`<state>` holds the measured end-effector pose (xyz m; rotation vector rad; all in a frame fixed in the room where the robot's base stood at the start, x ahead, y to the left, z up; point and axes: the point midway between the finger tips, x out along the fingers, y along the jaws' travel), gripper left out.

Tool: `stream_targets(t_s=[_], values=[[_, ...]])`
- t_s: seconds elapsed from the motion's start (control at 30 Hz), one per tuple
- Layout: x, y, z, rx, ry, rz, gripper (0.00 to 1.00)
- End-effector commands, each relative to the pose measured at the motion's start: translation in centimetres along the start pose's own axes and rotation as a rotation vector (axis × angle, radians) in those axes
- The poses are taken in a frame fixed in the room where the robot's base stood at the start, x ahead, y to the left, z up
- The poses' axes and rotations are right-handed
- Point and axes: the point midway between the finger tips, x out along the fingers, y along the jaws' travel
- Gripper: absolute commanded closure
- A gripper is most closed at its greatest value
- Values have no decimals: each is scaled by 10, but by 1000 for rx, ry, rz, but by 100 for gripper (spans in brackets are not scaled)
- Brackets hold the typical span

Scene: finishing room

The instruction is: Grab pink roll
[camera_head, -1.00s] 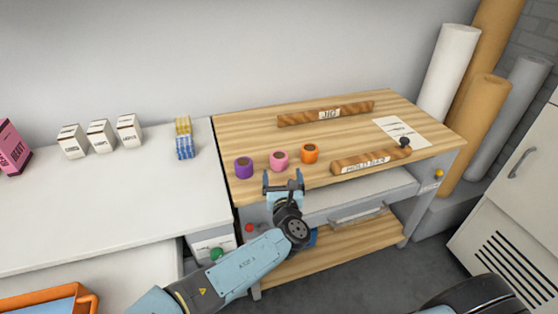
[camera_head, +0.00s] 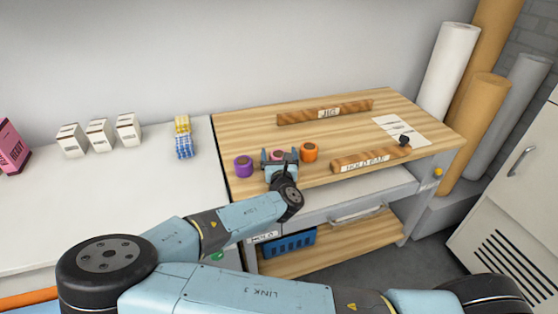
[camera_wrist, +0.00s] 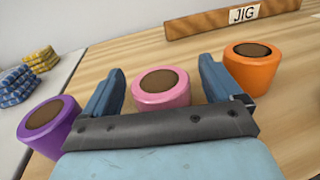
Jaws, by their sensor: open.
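The pink roll (camera_wrist: 162,88) stands upright on the wooden bench top, with a brown centre on top. In the head view its upper part (camera_head: 278,154) shows behind my gripper. My gripper (camera_head: 279,153) is open, and in the wrist view its two blue fingers (camera_wrist: 160,88) are on either side of the pink roll. I cannot tell whether they touch it. A purple roll (camera_head: 243,166) stands to its left, just outside the left finger. An orange roll (camera_head: 309,152) stands to its right, close to the right finger.
A bar marked JIG (camera_head: 325,112) lies at the back of the bench top (camera_head: 240,130), and a HOLD BAR (camera_head: 371,159) lies at the right front. Yellow and blue stacks (camera_head: 183,138) stand on the white counter.

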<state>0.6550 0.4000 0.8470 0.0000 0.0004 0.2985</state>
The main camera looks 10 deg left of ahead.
Motion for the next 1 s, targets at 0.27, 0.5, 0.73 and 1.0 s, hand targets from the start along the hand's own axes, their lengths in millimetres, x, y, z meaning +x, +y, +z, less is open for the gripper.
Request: stream_targets(t_s=[0.27, 0.5, 0.73, 1.0], values=[[16, 1, 0, 0, 0, 2, 8], [16, 1, 0, 0, 0, 1, 14], [16, 0, 0, 0, 0, 1, 36], [16, 0, 0, 0, 0, 0, 62]])
